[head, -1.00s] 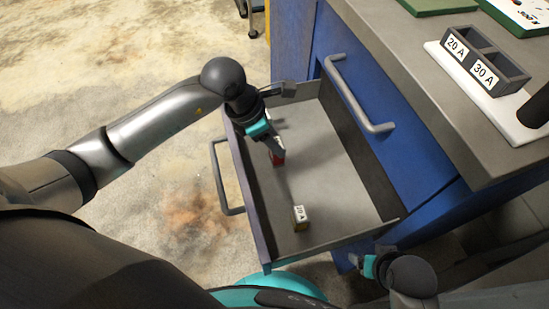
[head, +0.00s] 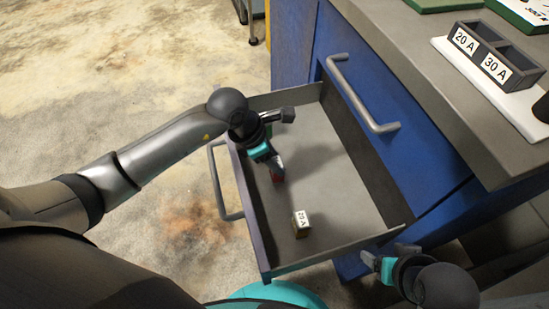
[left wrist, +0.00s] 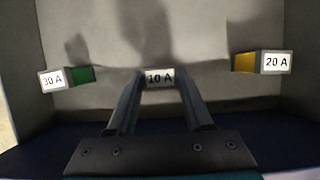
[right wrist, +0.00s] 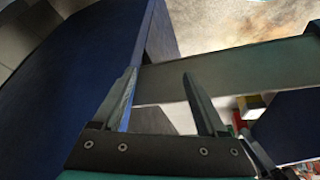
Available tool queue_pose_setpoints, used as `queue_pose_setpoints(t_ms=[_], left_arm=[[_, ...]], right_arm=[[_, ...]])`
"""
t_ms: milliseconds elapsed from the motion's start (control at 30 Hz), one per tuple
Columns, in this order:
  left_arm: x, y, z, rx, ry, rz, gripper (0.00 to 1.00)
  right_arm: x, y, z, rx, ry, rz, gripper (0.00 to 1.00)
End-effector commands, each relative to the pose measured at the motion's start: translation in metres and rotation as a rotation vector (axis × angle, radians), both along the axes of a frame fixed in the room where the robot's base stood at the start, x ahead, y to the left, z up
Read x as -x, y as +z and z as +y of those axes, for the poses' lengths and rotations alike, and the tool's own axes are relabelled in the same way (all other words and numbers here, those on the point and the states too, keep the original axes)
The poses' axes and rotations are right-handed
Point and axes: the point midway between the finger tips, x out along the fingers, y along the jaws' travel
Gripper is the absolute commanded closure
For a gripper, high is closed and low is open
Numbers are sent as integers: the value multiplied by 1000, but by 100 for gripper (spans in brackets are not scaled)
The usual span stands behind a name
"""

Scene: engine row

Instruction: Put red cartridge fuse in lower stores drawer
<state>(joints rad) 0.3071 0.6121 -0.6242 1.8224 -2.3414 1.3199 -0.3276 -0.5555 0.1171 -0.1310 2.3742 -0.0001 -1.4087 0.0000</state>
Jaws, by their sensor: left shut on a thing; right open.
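The red cartridge fuse (head: 278,177) shows under my left gripper (head: 277,167) in the head view, inside the open lower drawer (head: 340,190). In the left wrist view its white end reads 10 A (left wrist: 159,78), and my left gripper (left wrist: 160,80) is shut on it. The fingers hide much of it. I cannot tell whether it touches the drawer floor.
A yellow 20 A fuse (head: 301,223) stands in the drawer; it also shows in the left wrist view (left wrist: 246,62), with a green 30 A fuse (left wrist: 80,75) opposite. The closed upper drawer's handle (head: 360,95) juts out above. A labelled holder (head: 492,60) stands on the bench.

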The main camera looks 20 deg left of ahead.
Motion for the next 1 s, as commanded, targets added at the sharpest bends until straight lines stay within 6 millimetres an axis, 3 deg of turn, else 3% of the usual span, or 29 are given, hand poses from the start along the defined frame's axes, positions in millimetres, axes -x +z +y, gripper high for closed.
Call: queue_pose_setpoints(t_ms=[167, 200, 467, 867, 1000], left_arm=[[0, -2, 0, 0, 0, -1, 100], [0, -3, 0, 0, 0, 0, 47], [0, -2, 0, 0, 0, 0, 19], [0, 4, 1, -1, 0, 0, 19], [3, 18, 6, -3, 0, -1, 19]], right_arm=[[0, 2, 0, -1, 0, -3, 25], [0, 3, 0, -1, 0, -5, 25], [0, 3, 0, 0, -1, -3, 25], [-1, 4, 0, -1, 0, -7, 25], [0, -16, 1, 3, 2, 27, 25]])
